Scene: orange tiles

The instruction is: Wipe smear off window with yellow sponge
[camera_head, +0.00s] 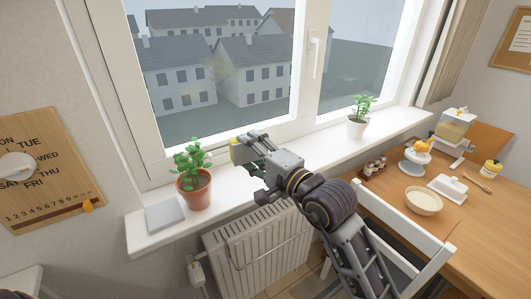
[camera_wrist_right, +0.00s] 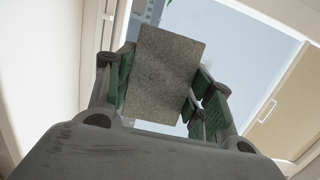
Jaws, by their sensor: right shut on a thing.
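The window (camera_head: 270,80) fills the upper middle of the head view, with white frames and grey houses outside. A faint yellowish patch (camera_head: 225,82) shows on the left pane; I cannot tell for sure that it is the smear. My right gripper (camera_head: 245,150) is in front of the bottom of the left window frame, above the sill. It is shut on the yellow sponge (camera_head: 236,153), mostly hidden by the fingers. In the wrist view a speckled grey face of the sponge (camera_wrist_right: 163,75) sits between the green finger pads. I cannot tell whether the sponge touches the window. My left gripper is out of view.
A potted plant (camera_head: 194,188) and a grey flat block (camera_head: 165,215) stand on the white sill (camera_head: 300,147), left of my gripper. Another plant (camera_head: 357,126) stands to the right. A radiator (camera_head: 258,255) is below. A chair (camera_head: 405,205) and a breakfast table (camera_head: 475,220) are at right.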

